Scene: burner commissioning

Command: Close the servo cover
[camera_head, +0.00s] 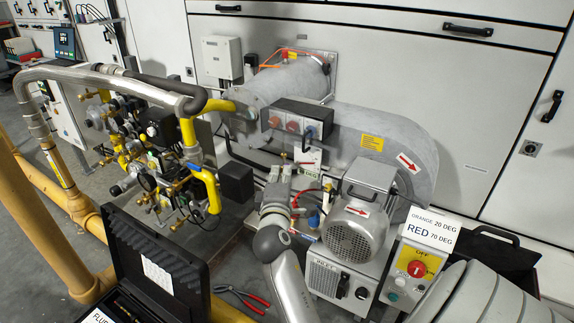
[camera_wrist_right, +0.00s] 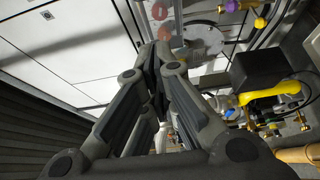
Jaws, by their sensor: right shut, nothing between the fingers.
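A black box with reddish round dials (camera_head: 300,121) is mounted on the front of the grey burner housing (camera_head: 390,120). I cannot tell for sure which part is the servo cover, or whether it stands open. My right arm comes up from the bottom centre, and my right gripper (camera_head: 286,167) is just below the dial box, in front of the burner. In the right wrist view the gripper (camera_wrist_right: 154,52) has its fingers together with nothing between them. Reddish discs (camera_wrist_right: 193,40) show behind the fingertips. My left gripper is not in view.
Yellow gas pipework with valves and a black box (camera_head: 236,183) stands left of my right gripper. A motor (camera_head: 352,232) and a control box with a red knob (camera_head: 413,271) stand to the right. Red pliers (camera_head: 242,298) lie on the floor beside an open black case (camera_head: 150,240).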

